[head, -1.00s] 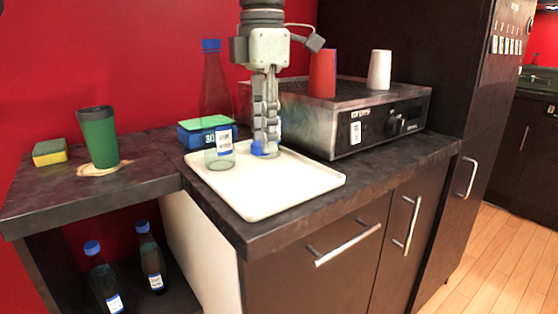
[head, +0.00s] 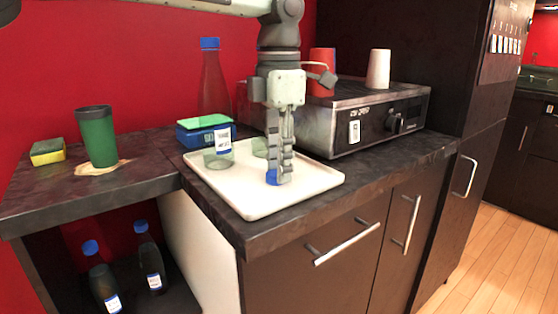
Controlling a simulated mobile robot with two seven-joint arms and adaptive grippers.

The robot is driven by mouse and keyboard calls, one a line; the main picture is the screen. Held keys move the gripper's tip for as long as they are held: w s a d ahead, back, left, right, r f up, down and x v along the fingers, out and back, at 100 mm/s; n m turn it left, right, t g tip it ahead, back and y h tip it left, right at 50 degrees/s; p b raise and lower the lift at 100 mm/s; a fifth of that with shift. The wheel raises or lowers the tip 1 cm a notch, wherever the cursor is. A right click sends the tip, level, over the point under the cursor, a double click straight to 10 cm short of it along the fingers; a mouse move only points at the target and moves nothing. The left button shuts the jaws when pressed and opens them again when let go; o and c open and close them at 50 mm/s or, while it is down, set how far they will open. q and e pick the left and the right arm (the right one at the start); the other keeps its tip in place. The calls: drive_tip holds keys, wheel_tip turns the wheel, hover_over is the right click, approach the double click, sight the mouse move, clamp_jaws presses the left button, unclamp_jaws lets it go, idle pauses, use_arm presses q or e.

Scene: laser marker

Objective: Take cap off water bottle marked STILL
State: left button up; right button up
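My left gripper (head: 279,177) points down over the white tray (head: 250,204). A blue cap (head: 271,177) shows between its fingertips, low over the tray; I cannot tell whether it touches the tray. A tall clear bottle (head: 214,85) with a blue cap stands at the tray's left, its labelled lower part (head: 222,143) in front of the sponge box. The label is too small to read surely. A second greenish clear base (head: 260,147) stands on the tray just behind and left of the gripper, its upper part not distinguishable. My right gripper is out of view.
A green cup (head: 97,137) and sponge (head: 48,152) stand left. Two capped bottles (head: 149,257) stand on the lower shelf.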

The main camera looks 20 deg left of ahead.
use_arm(q)
drive_tip(key=o, duration=0.5)
drive_tip(key=shift+c, duration=0.2)
